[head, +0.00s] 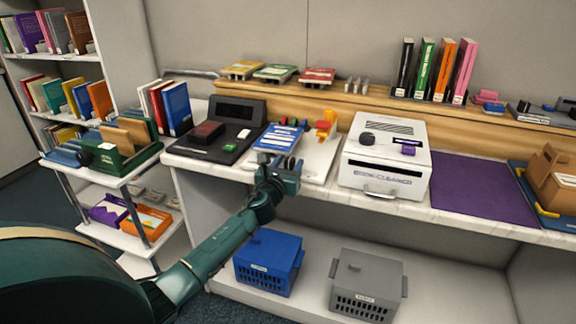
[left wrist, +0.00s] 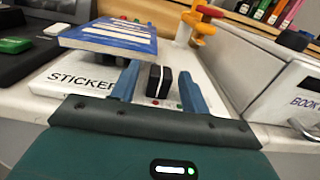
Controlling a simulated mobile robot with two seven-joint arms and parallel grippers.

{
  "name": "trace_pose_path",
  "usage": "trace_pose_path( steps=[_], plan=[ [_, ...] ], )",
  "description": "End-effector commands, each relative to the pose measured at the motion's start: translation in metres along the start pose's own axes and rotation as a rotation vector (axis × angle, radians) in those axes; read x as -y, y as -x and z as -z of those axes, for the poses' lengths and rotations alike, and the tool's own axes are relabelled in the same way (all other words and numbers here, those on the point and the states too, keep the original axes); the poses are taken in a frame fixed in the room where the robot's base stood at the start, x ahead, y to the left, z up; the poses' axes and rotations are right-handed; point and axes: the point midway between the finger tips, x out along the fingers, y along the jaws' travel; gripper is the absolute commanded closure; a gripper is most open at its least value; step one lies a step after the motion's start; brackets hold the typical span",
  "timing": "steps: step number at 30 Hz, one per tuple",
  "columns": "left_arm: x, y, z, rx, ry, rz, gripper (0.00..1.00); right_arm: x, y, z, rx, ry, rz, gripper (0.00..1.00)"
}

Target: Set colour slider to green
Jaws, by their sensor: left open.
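The colour slider's black knob (left wrist: 160,80) with a white line shows in the left wrist view, on the white sticker machine (left wrist: 62,77). Below the knob are a small red mark (left wrist: 154,103) and, to its right, a small green mark (left wrist: 179,106). The knob appears nearer the red mark. My left gripper (left wrist: 159,72) is open, with one blue finger on each side of the knob; contact cannot be told. In the head view my left gripper (head: 284,165) is at the machine's front edge and hides the slider. My right gripper is not in view.
A blue book (head: 277,137) lies on the machine, close to the left finger. Orange and coloured parts (head: 326,124) stand behind. A black device (head: 226,138) is to the left, and a white book cleaner (head: 386,158) to the right.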

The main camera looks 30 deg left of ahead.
Motion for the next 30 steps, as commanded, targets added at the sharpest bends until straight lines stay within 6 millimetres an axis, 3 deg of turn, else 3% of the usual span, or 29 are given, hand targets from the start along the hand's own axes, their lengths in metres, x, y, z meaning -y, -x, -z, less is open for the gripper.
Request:
trace_pose_path(
  steps=[3, 20, 30],
  plan=[
    [0.0002, 0.0002, -0.0001, 0.000, 0.000, 0.000, 0.55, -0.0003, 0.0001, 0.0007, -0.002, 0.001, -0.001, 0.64],
    [0.0001, 0.0005, -0.0001, 0.000, 0.001, 0.000, 1.00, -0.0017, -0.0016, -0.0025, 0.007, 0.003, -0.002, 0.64],
    [0.0047, 0.0004, 0.0000, 0.000, 0.002, 0.001, 1.00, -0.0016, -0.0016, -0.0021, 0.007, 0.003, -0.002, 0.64]
  ],
)
